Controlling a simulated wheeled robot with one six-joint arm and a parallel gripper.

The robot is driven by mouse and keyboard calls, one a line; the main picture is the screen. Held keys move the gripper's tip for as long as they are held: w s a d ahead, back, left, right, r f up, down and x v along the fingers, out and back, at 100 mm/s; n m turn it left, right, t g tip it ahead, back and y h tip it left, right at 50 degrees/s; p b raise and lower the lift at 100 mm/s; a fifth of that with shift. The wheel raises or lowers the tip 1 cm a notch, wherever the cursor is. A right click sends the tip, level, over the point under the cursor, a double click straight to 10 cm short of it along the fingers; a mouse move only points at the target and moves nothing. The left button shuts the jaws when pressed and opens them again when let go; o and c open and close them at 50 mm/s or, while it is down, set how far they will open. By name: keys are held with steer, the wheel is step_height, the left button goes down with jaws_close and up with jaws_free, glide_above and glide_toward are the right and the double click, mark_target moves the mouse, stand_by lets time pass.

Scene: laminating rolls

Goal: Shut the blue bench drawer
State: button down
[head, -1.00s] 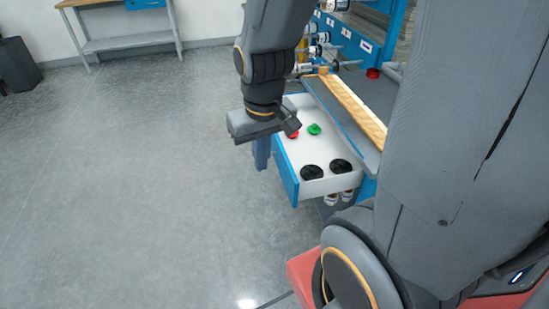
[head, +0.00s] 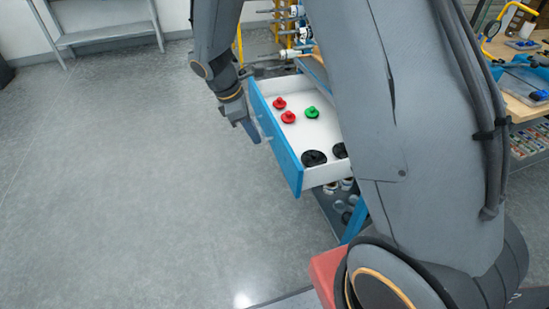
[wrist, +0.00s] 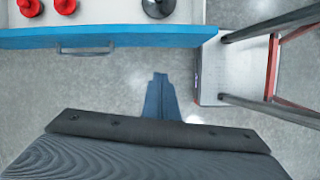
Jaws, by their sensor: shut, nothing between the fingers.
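The blue bench drawer (head: 275,144) stands pulled out, with a blue front and a white inside. It holds red knobs (head: 288,117), a green knob (head: 311,112) and black discs (head: 314,158). My gripper (head: 254,136) is shut and empty, outside the drawer by the left part of its front. In the wrist view the drawer front (wrist: 160,40) crosses the top, with its grey handle (wrist: 85,49) left of centre. My shut fingers (wrist: 160,78) point at the front, right of the handle, with floor showing between. I see no contact.
Open grey floor (head: 120,190) lies left of the drawer. A grey bench (head: 105,32) stands at the back left. A wooden-topped bench with tools (head: 525,95) is at the right. My arm hides much of the drawer's bench.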

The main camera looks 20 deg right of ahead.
steer(key=w+d+f+n+p, duration=0.1)
steer(key=d+f+p, duration=0.1)
steer(key=d+f, duration=0.5)
steer(key=shift+w+f+n+h, duration=0.3)
steer(key=shift+w+f, duration=0.1)
steer(key=shift+f, duration=1.6)
